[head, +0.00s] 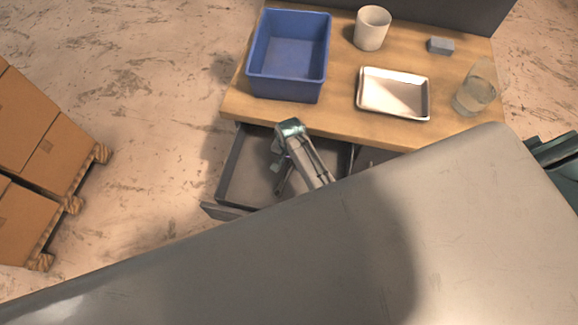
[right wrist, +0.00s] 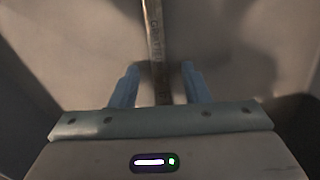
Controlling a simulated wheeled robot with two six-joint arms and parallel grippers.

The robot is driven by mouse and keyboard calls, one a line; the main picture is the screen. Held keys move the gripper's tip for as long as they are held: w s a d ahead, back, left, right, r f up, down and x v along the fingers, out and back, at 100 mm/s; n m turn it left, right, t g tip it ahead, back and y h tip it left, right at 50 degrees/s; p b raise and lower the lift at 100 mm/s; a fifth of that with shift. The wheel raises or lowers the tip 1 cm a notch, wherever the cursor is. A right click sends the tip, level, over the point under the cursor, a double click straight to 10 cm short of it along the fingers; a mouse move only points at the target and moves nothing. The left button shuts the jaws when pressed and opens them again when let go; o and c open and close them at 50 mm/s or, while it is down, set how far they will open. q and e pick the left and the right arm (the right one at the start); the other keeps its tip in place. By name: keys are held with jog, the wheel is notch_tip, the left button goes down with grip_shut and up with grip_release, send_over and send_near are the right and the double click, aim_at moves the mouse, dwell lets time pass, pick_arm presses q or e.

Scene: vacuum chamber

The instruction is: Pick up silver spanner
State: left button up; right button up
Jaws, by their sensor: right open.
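The silver spanner (right wrist: 154,40) shows in the right wrist view as a narrow metal bar with raised lettering. It lies on the drawer floor and runs from the top edge down between the fingers. My right gripper (right wrist: 158,72) is open, with one blue finger on each side of the bar and a gap on both sides. In the head view my right gripper (head: 281,178) reaches down into the open drawer (head: 240,172). The spanner cannot be made out there, and its ends are hidden or out of frame.
The wooden table (head: 340,122) above the drawer holds a blue bin (head: 288,85), a white cup (head: 372,28), a metal tray (head: 393,95), a small grey block (head: 441,45) and a clear glass (head: 474,92). Drawer walls surround the gripper closely. Boxes (head: 45,150) on pallets stand left.

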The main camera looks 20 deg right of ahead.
dwell(0.4)
jog(key=shift+f, duration=0.1)
grip_shut()
